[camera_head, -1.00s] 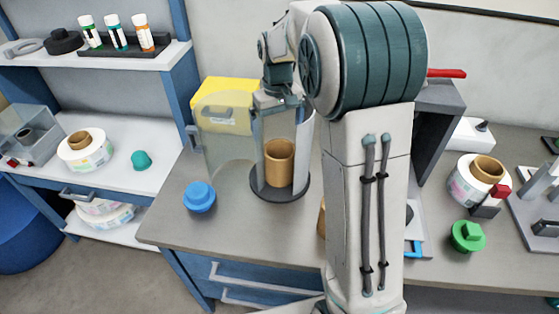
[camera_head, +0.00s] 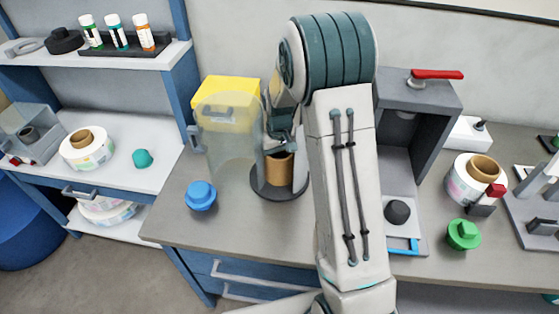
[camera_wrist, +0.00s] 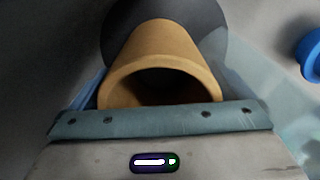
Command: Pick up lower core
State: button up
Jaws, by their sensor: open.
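The lower core, a tan cardboard tube (camera_head: 279,170), stands upright on the dark round base (camera_head: 262,189) of a holder with pale upright walls. Its upper part is partly hidden by my gripper (camera_head: 280,146), which is just above it. In the wrist view the core (camera_wrist: 165,52) shows its open mouth close to the grey-teal edge of my gripper, with the dark base beyond. My gripper is open; its fingertips are not clearly seen, and I cannot tell whether they touch the core.
A clear curved door (camera_head: 228,135) stands open left of the core, before a yellow box (camera_head: 232,90). A blue knob-like piece (camera_head: 201,196) lies front left. My arm covers the bench's middle. A grey press (camera_head: 428,100) and green piece (camera_head: 463,235) are right.

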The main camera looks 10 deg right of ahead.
jog(key=c, duration=0.9)
jog(key=shift+r, duration=0.1)
